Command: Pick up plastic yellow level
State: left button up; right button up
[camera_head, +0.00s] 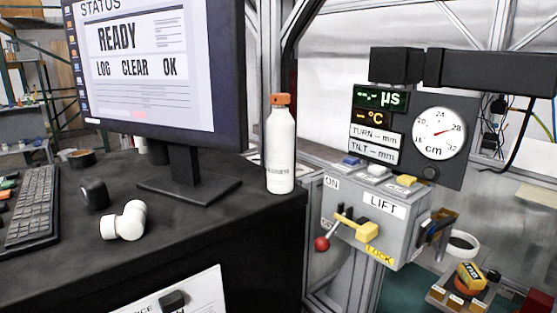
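No spirit level is clearly recognisable. A yellow handle-like part (357,228) sticks out from the front of the grey LIFT control box (385,213), right of centre. A red ball knob (322,244) is beside its left end. A small yellow and dark object (470,277) rests on a stand at the lower right; I cannot tell exactly what it is. Neither of my grippers is in view.
The black desk (230,222) holds a monitor (160,70), a keyboard (30,210), a white pipe elbow (124,222) and a white bottle with an orange cap (280,150). A gauge panel (408,130) stands behind the LIFT box. A white ring (463,245) lies at right.

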aim_at(472, 278)
jog(key=z, duration=1.25)
